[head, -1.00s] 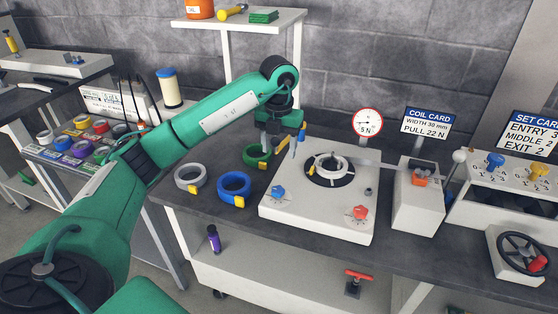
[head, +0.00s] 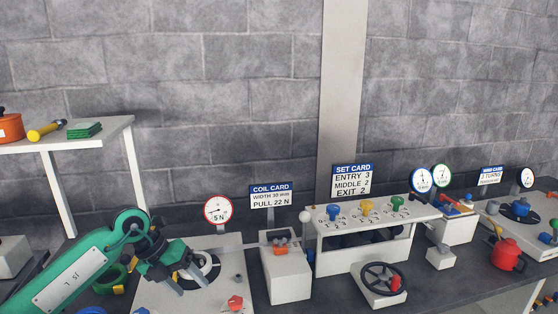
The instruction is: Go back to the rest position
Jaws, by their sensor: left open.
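My left gripper (head: 192,282) is at the lower left in the head view, at the end of my green arm. Its fingers are apart with nothing between them. In the picture it overlaps the white machine (head: 165,297) with the dark round plate, and hides part of the plate and the white coil (head: 207,262) there. I cannot tell how far above the machine the fingers are. My right gripper is not in view.
A dial reading 5 N (head: 218,210) and the coil card (head: 271,195) stand behind the machine. A green coil (head: 107,281) lies left of the machine.

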